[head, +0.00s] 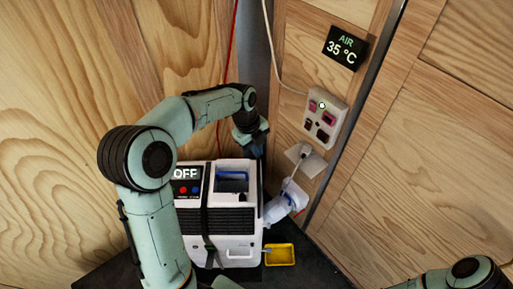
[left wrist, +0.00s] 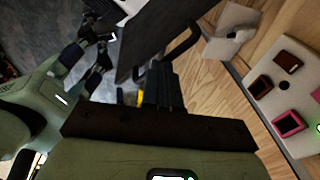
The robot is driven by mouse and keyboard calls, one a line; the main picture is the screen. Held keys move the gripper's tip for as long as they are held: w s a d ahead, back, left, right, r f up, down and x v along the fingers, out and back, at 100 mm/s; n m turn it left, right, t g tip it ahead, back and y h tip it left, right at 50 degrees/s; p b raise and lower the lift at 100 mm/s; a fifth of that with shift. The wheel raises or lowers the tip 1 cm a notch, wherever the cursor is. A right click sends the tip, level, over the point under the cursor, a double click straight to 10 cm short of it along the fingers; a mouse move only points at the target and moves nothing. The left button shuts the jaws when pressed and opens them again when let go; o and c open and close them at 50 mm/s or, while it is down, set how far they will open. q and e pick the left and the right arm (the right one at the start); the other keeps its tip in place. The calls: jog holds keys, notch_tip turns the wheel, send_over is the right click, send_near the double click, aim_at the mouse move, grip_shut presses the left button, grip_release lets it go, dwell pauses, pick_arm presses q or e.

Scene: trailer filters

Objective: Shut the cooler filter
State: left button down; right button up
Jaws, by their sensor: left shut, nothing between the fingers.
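The cooler (head: 232,222) is a white box with a black strap and an OFF display (head: 187,173), standing low in the corner. My left gripper (head: 256,150) is at its back right top edge, shut and empty. In the left wrist view the shut fingers (left wrist: 160,82) point toward a dark flat panel (left wrist: 165,32) with a curved black bar beside it. This panel seems to be the filter flap on the cooler's side. I cannot tell how far it stands open, or whether the fingers touch it. My right arm (head: 470,272) shows at the bottom right; its gripper is out of the head view.
A yellow tray (head: 280,254) sits at the cooler's front right. A clear plastic bottle or bag (head: 283,203) is beside it. A socket box (head: 325,118) with cables and an AIR 35 °C display (head: 345,47) are on the right wooden wall. Walls close in behind.

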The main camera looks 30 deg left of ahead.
pick_arm(q)
notch_tip(320, 180, down, 22)
jog(key=b, duration=1)
jog(key=shift+r+b, duration=0.15)
jog(key=shift+b, duration=0.15)
jog(key=shift+f, duration=0.45)
jog(key=shift+s+f, duration=0.1)
jog(key=shift+s, duration=0.05)
pick_arm(e)
jog(key=s+f+g, duration=0.1)
jog(key=s+f, duration=0.7)
jog(key=f, duration=0.5)
jog(key=shift+s+f, duration=0.2)
jog(key=shift+s, duration=0.2)
